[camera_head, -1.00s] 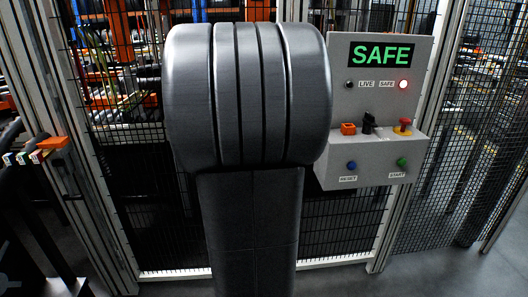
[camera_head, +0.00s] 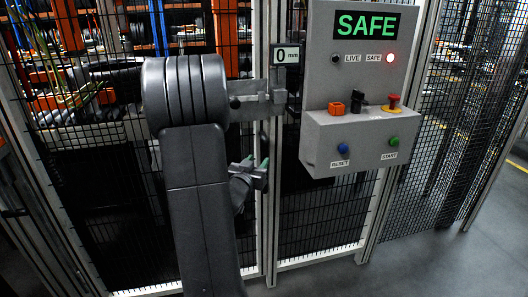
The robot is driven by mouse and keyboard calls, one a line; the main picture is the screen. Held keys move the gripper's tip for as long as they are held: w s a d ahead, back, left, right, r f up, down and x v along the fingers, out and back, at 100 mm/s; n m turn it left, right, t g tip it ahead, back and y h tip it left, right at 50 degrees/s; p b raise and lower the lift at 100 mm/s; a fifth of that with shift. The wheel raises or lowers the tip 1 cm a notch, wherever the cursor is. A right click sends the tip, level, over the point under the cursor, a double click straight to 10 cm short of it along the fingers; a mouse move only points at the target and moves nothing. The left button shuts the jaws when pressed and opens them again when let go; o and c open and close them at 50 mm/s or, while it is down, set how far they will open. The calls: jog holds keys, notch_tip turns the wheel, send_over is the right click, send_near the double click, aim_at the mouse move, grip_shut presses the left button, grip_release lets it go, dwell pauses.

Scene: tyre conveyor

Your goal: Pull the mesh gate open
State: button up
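The mesh gate (camera_head: 88,165) is a dark wire panel in a pale metal frame, standing upright across the left and middle of the view. It looks closed. A grey latch-like fitting (camera_head: 250,107) sits at the upright post, with a small display (camera_head: 286,55) reading 0 mm above it. My dark arm covers part of the gate and of the fitting's left end. My gripper (camera_head: 256,167), with green-tipped fingers, is just below the fitting, in front of the post. The fingers look apart, with nothing seen between them. I cannot tell whether they touch the gate.
A grey control box (camera_head: 348,140) to the right shows a green SAFE sign (camera_head: 366,25) and a lit red lamp. It carries an orange device, a black switch, a red stop knob and blue and green buttons. More mesh fence (camera_head: 450,130) stands at right. Grey floor is clear at lower right.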

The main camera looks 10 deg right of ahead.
aim_at(264, 152)
jog(key=x, duration=0.8)
jog(key=shift+w+d, duration=0.1)
grip_shut()
